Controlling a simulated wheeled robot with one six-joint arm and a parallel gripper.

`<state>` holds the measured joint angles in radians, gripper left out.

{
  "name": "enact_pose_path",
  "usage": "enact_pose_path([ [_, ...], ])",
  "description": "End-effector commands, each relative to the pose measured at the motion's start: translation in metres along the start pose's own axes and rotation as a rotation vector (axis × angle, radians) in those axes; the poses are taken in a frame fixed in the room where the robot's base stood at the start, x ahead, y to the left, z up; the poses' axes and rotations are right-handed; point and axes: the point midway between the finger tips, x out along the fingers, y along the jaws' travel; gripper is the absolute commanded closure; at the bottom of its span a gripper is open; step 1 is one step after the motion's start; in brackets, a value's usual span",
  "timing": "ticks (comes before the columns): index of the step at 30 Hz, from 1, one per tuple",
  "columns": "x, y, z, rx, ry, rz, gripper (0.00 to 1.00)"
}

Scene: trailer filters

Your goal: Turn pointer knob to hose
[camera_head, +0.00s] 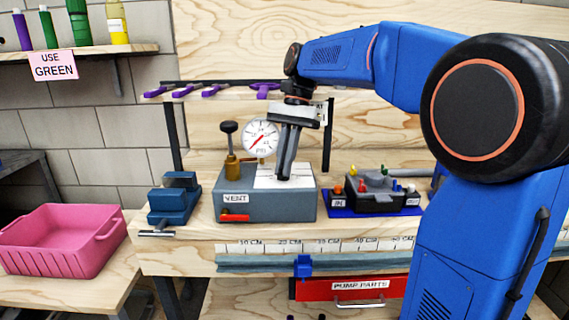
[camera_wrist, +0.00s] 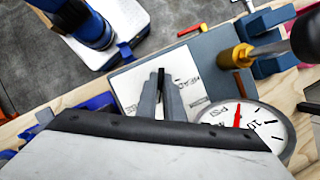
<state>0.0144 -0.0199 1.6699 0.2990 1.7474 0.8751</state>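A grey box (camera_head: 230,204) labelled VENT stands on the bench, with a white plate on its top (camera_head: 306,178). My gripper (camera_head: 284,176) points down at this plate in the head view. In the wrist view my gripper (camera_wrist: 161,80) has its two fingers close together, with a narrow dark piece (camera_wrist: 161,76) between them. This may be the pointer knob; the fingers hide most of it. I cannot tell whether they press on it. Printed labels show on the plate (camera_wrist: 131,85) beside the fingers, too small to read. I cannot tell which way the pointer faces.
A round PSI gauge (camera_head: 260,138) and a brass valve with a dark knob (camera_head: 229,127) stand close beside my gripper. A red lever (camera_head: 235,217) is on the box front. A blue vise (camera_head: 174,200) is left; a black block (camera_head: 375,198) with coloured fittings is right.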

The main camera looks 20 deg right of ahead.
Motion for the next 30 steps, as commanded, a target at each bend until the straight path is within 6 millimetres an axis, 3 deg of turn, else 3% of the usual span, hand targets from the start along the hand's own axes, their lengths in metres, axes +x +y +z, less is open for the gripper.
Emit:
enact_pose_path([
  [9, 0.0002, 0.0005, -0.0002, 0.123, 0.000, -0.050, 1.00],
  [17, 0.0000, 0.0002, -0.0001, 0.128, -0.001, -0.053, 1.00],
  [20, 0.0000, 0.0002, -0.0001, 0.128, 0.000, -0.053, 0.76],
  [21, 0.0000, 0.0002, 0.0000, 0.128, 0.000, -0.053, 0.73],
  [30, -0.0012, 0.0004, 0.0003, 0.127, 0.000, -0.053, 0.73],
])
